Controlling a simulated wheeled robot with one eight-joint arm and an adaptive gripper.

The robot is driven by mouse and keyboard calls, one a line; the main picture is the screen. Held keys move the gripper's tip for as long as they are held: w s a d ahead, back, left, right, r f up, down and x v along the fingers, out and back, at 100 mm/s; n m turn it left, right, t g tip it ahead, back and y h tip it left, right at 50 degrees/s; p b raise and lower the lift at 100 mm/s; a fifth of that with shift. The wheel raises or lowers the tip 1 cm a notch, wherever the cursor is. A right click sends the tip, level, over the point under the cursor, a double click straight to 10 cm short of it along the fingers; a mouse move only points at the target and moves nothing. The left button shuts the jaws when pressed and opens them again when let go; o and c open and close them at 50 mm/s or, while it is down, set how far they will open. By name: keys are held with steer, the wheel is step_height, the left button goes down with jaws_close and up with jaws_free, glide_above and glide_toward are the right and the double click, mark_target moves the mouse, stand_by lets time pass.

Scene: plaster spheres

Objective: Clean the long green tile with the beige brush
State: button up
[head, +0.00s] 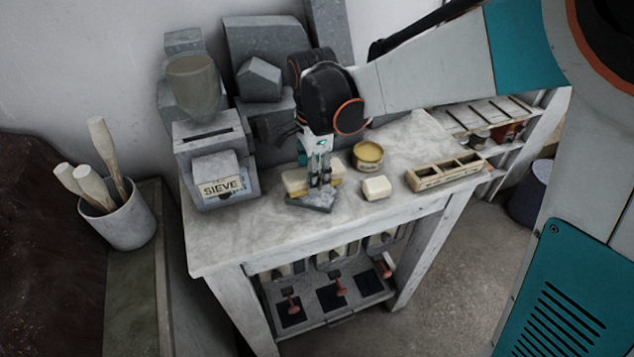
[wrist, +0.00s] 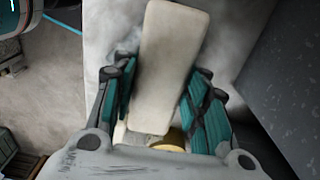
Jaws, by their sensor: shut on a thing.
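My gripper (head: 320,184) points down over the pale worktable. It is shut on a long beige block, the brush (wrist: 168,62), which lies between the teal finger pads in the wrist view. In the head view the brush (head: 296,182) shows on both sides of the fingers. A flat grey-green slab, which looks like the green tile (head: 312,202), lies on the table just in front of the fingertips. The fingers partly cover it. I cannot tell whether the brush touches it. The tile is not clear in the wrist view.
A small cream block (head: 377,188), a yellow-topped tin (head: 368,155) and a wooden compartment box (head: 446,172) stand right of my gripper. A grey box labelled SIEVE (head: 222,187) and grey plaster blocks stand left and behind. The table's (head: 262,238) front left is clear.

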steer(key=shift+f+b, duration=0.3)
steer(key=shift+f, duration=0.2)
steer(key=shift+d+r, duration=0.1)
steer(key=shift+w+d, duration=0.15)
steer(key=shift+d, duration=0.25)
steer(key=shift+w+d, duration=0.15)
steer(key=shift+d, duration=0.4)
steer(key=shift+a, duration=0.15)
steer(key=shift+s+a, duration=0.2)
steer(key=shift+a, duration=0.45)
steer(key=shift+s+a, duration=0.2)
steer(key=shift+a, duration=0.5)
steer(key=shift+s+a, duration=0.2)
steer(key=shift+a, duration=0.45)
steer(key=shift+d, duration=0.15)
steer(key=shift+w+d, duration=0.2)
steer(key=shift+d, duration=0.45)
steer(key=shift+w+d, duration=0.2)
steer(key=shift+d, duration=0.5)
steer(key=shift+w+d, duration=0.2)
steer(key=shift+d, duration=0.45)
